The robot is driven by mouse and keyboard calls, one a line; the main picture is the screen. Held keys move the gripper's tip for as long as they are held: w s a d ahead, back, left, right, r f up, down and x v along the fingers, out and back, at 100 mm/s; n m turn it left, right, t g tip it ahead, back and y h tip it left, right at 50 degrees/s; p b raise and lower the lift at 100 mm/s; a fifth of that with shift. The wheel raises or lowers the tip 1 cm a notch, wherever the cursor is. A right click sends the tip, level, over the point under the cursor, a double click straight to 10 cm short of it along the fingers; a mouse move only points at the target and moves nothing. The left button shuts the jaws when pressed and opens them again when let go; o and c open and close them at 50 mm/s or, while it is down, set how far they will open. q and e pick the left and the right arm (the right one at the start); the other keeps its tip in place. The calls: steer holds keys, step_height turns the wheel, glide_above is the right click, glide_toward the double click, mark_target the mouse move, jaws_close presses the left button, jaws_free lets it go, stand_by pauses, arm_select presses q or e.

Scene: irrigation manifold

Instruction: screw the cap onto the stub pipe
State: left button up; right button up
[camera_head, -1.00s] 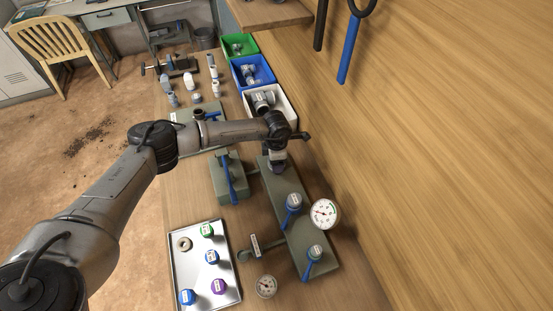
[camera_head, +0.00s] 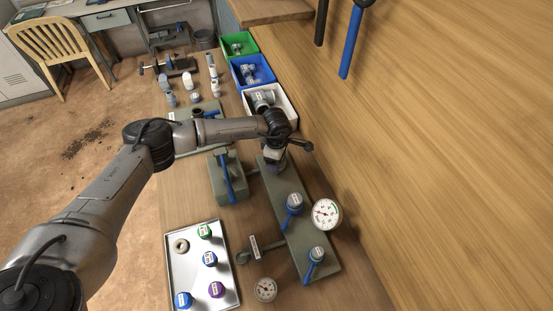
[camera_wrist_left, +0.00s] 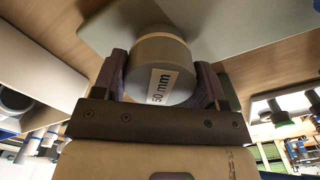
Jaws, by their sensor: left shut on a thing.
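My left gripper (camera_wrist_left: 165,85) is shut on a grey cap (camera_wrist_left: 162,72) labelled "50 mm"; the fingers press on both sides. A pale beige band (camera_wrist_left: 160,32) shows just beyond the cap, against the grey-green manifold board. I cannot tell whether this band is the stub pipe or how far the cap sits on it. In the head view my left gripper (camera_head: 273,157) points down at the far end of the manifold board (camera_head: 309,242). My arm and wrist hide most of the cap and the stub pipe there. My right gripper is not in view.
Two blue-handled valves (camera_head: 293,204) and a round gauge (camera_head: 326,214) stand on the board. A tray (camera_head: 232,283) with several coloured caps lies at the front left. White (camera_head: 287,118), blue (camera_head: 238,82) and green bins stand behind my arm, beside the wooden wall.

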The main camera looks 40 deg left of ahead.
arm_select(q)
steer(key=m+b, duration=0.1)
steer(key=m, duration=0.1)
steer(key=shift+m, duration=0.4)
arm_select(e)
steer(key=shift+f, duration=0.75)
arm_select(q)
steer(key=shift+m, duration=0.3)
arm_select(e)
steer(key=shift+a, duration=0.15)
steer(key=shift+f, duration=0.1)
